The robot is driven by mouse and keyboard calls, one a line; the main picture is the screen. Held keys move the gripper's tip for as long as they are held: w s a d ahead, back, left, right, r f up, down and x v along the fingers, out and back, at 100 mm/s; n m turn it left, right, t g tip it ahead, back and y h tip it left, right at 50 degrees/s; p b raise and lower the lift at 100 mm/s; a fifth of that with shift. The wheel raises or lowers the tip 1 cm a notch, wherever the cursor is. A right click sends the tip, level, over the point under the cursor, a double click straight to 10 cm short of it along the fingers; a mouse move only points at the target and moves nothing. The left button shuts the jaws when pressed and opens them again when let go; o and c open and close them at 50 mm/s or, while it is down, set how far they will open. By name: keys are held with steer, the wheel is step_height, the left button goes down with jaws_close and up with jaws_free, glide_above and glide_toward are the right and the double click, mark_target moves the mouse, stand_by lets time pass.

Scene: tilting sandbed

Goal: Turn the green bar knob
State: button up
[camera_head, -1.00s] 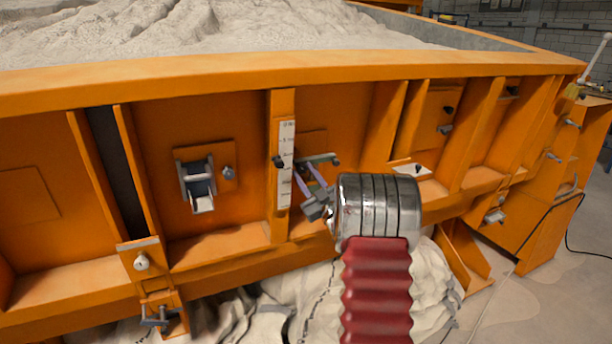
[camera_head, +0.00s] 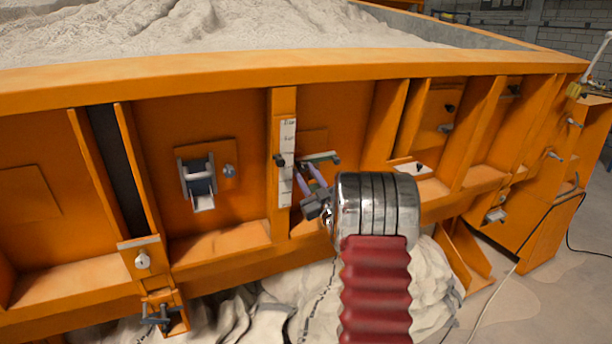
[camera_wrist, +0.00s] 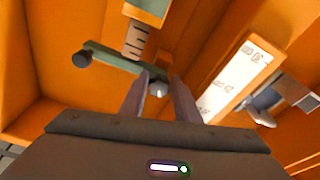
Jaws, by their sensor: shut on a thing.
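The green bar knob (camera_head: 322,156) sticks out from the orange side panel, right of the white scale strip, and lies nearly level with a dark peg at its right end. My gripper (camera_head: 305,168) reaches up to its left part from below. In the wrist view the bar (camera_wrist: 112,57) runs from a dark round end at the upper left down to my fingers (camera_wrist: 161,80), which are shut on its other end. A small pale round part shows between the fingers. The exact contact is partly hidden by the fingers.
A post with a white scale strip (camera_head: 287,165) and a dark knob stands just left of my gripper. A latch (camera_head: 198,182) sits further left. An orange rib (camera_head: 384,125) stands to the right. Sand fills the bed above, and pale cloth (camera_head: 310,300) hangs below.

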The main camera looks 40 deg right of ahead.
stand_by(0.4)
steer(key=o, duration=1)
steer(key=shift+c, duration=0.2)
steer(key=v, duration=1.3)
steer(key=shift+s+f, duration=0.2)
steer(key=shift+s, duration=0.15)
steer(key=shift+a, duration=0.1)
